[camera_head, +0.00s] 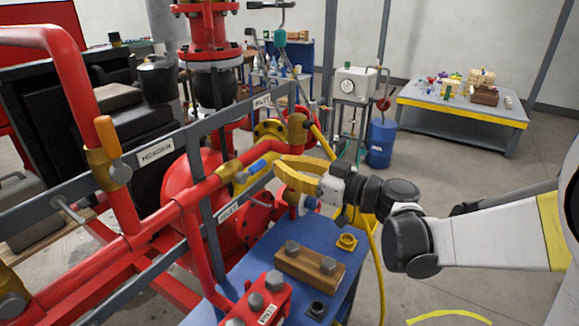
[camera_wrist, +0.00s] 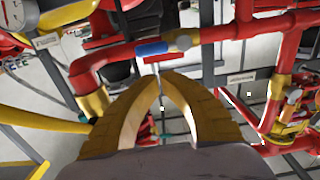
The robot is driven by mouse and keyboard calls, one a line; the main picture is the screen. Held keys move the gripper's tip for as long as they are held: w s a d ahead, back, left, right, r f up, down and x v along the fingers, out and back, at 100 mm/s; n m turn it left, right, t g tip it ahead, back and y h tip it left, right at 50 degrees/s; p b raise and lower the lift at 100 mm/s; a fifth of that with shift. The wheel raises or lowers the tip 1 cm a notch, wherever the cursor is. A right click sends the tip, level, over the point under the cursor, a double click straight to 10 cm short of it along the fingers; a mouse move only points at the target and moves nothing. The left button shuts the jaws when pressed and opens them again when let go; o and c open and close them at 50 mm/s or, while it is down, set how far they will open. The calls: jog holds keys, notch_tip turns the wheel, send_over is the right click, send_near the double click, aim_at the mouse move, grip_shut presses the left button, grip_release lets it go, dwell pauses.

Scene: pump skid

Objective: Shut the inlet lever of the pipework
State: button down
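A blue-gripped lever (camera_head: 257,166) sits on a brass valve body (camera_head: 231,172) in the red pipework (camera_head: 190,194), lying roughly along its pipe. It also shows in the wrist view (camera_wrist: 152,48), just beyond my fingertips. An orange-gripped lever (camera_head: 108,137) stands on another brass valve at the left, roughly along its upright pipe.
Grey frame rails (camera_head: 150,155) run behind the pipes. A blue bench (camera_head: 243,277) with bolted blocks stands below my gripper. A yellow hose (camera_head: 377,262) hangs beside it. A table with small items (camera_head: 452,111) is at the back right. Open floor lies on the right.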

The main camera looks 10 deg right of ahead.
aim_at(257, 163)
jog(key=shift+x, duration=3.9)
jog(key=shift+w+f, duration=0.1)
jog(key=shift+f, duration=0.1)
jog(key=shift+w+d+f+b, duration=0.25)
jog(key=shift+f+b, duration=0.35)
jog(key=shift+b, duration=0.05)
jog(key=shift+w+d+f+b, duration=0.1)
jog(key=shift+f+b, duration=1)
jog(key=shift+f, duration=0.35)
jog(key=shift+s+a+f+b, duration=0.8)
jog(key=shift+s+f+b, duration=0.2)
jog(key=shift+f+b, duration=0.85)
jog(key=w+v, duration=0.1)
jog(key=v, duration=0.8)
jog(key=shift+d, duration=0.4)
jog(key=shift+f, duration=0.1)
